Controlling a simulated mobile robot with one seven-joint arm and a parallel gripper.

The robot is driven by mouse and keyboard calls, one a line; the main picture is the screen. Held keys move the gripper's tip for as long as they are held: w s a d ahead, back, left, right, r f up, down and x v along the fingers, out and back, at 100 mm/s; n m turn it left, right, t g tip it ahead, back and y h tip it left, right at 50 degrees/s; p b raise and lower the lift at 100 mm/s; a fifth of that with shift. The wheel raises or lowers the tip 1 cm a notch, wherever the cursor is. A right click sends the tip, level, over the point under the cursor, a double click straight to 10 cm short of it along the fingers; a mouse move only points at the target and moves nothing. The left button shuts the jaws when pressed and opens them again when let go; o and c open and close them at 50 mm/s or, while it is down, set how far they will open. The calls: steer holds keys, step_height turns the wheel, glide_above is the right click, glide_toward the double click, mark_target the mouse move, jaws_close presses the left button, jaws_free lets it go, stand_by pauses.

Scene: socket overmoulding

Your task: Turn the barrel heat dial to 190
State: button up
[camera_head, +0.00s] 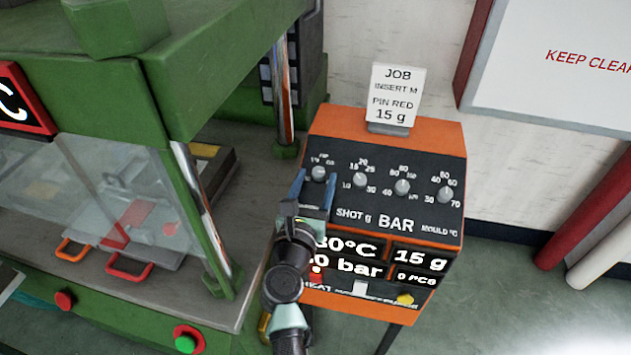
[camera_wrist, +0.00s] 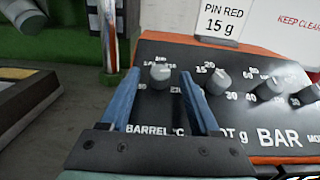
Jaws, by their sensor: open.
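The barrel heat dial (camera_head: 319,173) is the leftmost grey knob on the black face of the orange control box. In the wrist view the dial (camera_wrist: 160,74) stands above the label "BARREL °C", ahead of and between my two blue fingers. My gripper (camera_head: 313,184) is open, and its fingers (camera_wrist: 158,82) show nothing held between them. I cannot tell whether either finger touches the dial. The numbers around the dial are too small to read surely. The display (camera_head: 345,248) shows a temperature ending in "30°C"; my arm hides its first part.
Three more knobs stand to the right: shot (camera_head: 360,180), bar (camera_head: 402,187) and mould (camera_head: 445,194). A job card (camera_head: 396,95) stands on top of the box. The green moulding machine (camera_head: 215,60) rises close on the left. Buttons line the box's lower front.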

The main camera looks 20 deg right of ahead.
steer(key=shift+d, duration=0.1)
jaws_close()
stand_by(0.3)
